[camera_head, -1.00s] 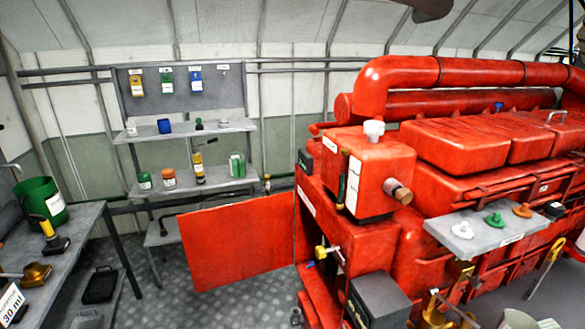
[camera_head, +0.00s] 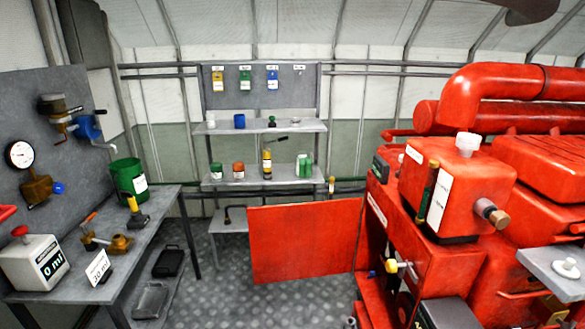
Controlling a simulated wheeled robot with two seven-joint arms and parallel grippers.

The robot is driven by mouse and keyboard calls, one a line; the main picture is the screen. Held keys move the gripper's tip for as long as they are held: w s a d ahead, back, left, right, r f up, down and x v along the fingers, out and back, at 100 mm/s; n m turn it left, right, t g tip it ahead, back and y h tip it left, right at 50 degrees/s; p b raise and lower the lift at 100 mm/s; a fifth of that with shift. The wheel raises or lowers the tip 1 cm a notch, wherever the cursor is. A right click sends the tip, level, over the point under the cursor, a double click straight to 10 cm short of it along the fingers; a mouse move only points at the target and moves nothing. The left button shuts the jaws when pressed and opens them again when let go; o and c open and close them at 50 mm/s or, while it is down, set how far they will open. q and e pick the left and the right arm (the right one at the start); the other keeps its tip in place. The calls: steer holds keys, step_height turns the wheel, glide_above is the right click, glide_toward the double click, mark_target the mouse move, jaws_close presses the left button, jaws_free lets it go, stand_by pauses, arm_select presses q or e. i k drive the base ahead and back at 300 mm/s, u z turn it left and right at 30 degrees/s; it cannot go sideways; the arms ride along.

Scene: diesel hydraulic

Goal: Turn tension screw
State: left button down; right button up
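I cannot make out a tension screw for certain. The large red diesel engine (camera_head: 450,195) fills the right side. A red box on it has a white cap (camera_head: 467,144) on top and a brass fitting (camera_head: 492,212) on its side. A yellow-handled valve (camera_head: 397,266) sits lower on its front. A red panel (camera_head: 305,240) stands out to the left of the engine, like an open door. Neither of my grippers shows in the view.
A grey workbench (camera_head: 150,215) at left holds a green bucket (camera_head: 126,180), brass parts and a white container marked 0 ml (camera_head: 35,262). Shelves (camera_head: 262,180) with bottles stand at the back. The patterned floor (camera_head: 225,290) between bench and panel is clear.

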mark_target(373, 274)
steer(key=u, duration=0.25)
steer(key=i, duration=1.85)
steer(key=z, duration=1.7)
